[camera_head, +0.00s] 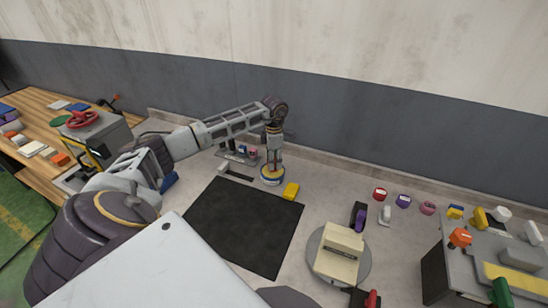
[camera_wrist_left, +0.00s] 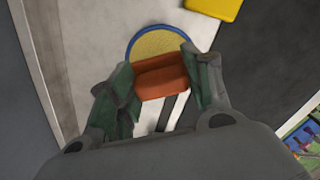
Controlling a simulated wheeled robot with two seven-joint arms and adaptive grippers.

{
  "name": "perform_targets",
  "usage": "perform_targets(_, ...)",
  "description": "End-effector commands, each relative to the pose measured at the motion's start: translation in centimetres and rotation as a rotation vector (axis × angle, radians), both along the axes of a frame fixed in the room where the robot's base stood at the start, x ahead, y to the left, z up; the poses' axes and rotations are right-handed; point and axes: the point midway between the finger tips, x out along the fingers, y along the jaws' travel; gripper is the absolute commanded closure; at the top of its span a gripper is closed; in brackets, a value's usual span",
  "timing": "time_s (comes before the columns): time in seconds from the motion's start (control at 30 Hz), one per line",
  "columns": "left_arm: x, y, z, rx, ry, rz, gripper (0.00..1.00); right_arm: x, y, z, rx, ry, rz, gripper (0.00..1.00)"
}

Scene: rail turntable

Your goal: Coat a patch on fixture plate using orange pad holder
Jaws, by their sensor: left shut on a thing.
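My left gripper (camera_head: 273,158) points down over a round yellow dish with a blue rim (camera_head: 271,178) at the back of the counter. In the left wrist view the left gripper (camera_wrist_left: 158,82) is shut on the orange pad holder (camera_wrist_left: 162,78), which covers part of the dish (camera_wrist_left: 156,43). I cannot tell whether the pad touches the dish. A cream plate-like block (camera_head: 340,250), possibly the fixture plate, sits on a round grey turntable (camera_head: 364,268) at front right. My right gripper is not in view.
A yellow block (camera_head: 291,191) lies close to the dish. A black mat (camera_head: 245,225) lies in front. A dark purple-topped item (camera_head: 359,216) stands behind the turntable. Several small coloured items line the back right. A grey bench (camera_head: 480,262) stands at right.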

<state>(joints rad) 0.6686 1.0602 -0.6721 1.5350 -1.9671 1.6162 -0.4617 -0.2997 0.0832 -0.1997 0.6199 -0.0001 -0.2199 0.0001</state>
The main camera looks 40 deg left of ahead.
Motion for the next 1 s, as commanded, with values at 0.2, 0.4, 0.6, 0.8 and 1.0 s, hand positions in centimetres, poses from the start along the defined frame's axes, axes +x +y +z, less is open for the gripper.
perform_targets(0.2,0.0,0.0,-1.3,0.000,0.000,0.000,0.70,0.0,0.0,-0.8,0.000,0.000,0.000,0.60)
perform_targets(0.4,0.0,0.0,-1.6,0.000,-0.001,0.000,0.70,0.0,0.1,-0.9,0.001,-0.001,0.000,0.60)
perform_targets(0.6,0.0,0.0,-1.6,0.001,-0.001,0.000,0.70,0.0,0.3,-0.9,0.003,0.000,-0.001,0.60)
perform_targets(0.8,0.0,0.0,-1.6,0.000,0.000,0.000,0.70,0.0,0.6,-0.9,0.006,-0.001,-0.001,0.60)
perform_targets(1.0,0.0,0.0,-1.6,0.000,0.000,0.000,0.70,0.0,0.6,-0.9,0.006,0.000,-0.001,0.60)
